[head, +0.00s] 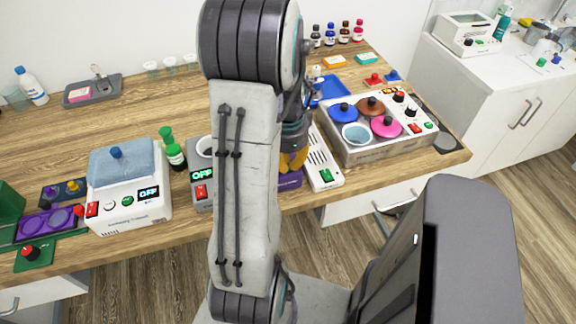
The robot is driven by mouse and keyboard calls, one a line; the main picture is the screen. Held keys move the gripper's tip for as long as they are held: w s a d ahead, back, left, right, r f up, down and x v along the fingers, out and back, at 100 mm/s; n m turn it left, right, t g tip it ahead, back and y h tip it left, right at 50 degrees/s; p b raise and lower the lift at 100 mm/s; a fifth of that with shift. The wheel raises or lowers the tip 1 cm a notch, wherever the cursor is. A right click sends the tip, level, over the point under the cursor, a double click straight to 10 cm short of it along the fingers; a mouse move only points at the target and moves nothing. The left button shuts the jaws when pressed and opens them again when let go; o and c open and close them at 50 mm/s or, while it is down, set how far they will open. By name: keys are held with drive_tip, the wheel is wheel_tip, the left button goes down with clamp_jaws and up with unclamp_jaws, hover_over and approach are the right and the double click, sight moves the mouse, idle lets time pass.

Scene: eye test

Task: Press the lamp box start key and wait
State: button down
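No box here is clearly readable as the lamp box. The likeliest is a white box (130,209) with a blue lid (122,162) at left on the table. Its front has a red switch (92,209), a round knob, a green key (127,201) and a display (148,193) that appears to read OFF. Which control is the start key I cannot tell.
A grey device (201,191) with its own display and red switch stands right of the white box, partly behind my arm. A white strip (323,160) and a metal-sided unit with coloured lids (372,153) stand further right. Green and dark bottles (175,157) stand between.

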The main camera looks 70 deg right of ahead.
drive_tip(key=shift+r, duration=0.2)
drive_tip(key=shift+r+p, duration=3.1)
drive_tip(key=shift+r, duration=0.75)
